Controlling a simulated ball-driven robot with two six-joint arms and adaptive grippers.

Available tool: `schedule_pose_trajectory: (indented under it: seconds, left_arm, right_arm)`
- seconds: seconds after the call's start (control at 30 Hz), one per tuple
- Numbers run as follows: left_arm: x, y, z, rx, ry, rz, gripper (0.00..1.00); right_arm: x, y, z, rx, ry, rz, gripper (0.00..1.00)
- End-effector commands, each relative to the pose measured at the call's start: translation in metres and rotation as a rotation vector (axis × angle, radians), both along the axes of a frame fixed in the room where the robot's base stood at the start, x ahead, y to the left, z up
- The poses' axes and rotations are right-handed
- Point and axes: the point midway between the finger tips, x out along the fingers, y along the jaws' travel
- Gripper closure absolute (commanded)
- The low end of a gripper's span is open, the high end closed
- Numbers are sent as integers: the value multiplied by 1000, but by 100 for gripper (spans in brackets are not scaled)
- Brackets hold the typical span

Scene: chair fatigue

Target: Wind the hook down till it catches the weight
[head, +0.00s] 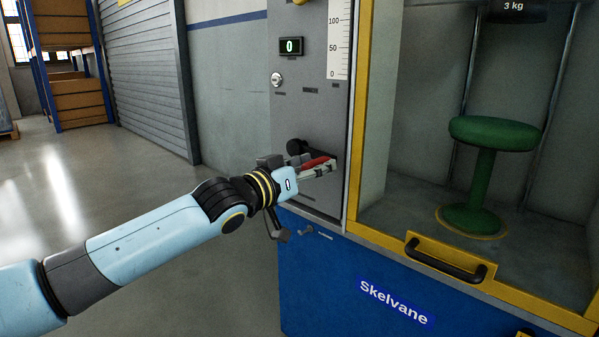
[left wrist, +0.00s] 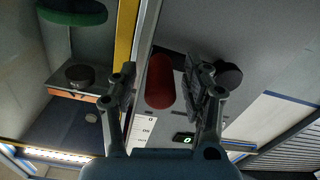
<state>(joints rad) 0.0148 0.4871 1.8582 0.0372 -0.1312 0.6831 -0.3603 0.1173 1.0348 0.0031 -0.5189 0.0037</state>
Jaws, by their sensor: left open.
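In the head view, my left gripper (head: 318,168) is open at the machine's grey control panel, with its fingers around a red handle (head: 315,161). In the left wrist view, the red handle (left wrist: 160,82) lies between the two spread fingers of the left gripper (left wrist: 165,90), with gaps showing on both sides. A black round part (head: 297,146) sits just behind the handle; I take it for the crank's hub. The dark weight marked 3 kg (head: 514,11) shows at the top of the cabinet, cut off by the picture's edge. I cannot make out the hook. My right gripper is not in view.
A green stool (head: 486,175) stands in the yellow-framed cabinet. A display (head: 290,46) reads 0, beside a printed scale (head: 339,45). A black door handle (head: 446,262) sits on the lower yellow frame. The floor left of the machine is clear; shelving (head: 70,60) stands far back.

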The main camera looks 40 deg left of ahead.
Motion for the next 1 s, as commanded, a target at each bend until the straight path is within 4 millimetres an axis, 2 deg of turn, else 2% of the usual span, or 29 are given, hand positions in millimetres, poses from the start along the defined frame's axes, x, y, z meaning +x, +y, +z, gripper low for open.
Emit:
schedule_pose_trajectory:
  seconds: [0.5,0.7,1.0]
  left_arm:
    - [-45,4,0,6,1,-1,51]
    - [-53,4,1,2,-2,-2,51]
    - [-55,4,1,0,-5,-2,51]
  right_arm:
    - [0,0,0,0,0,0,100]
    - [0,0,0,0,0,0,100]
    - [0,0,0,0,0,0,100]
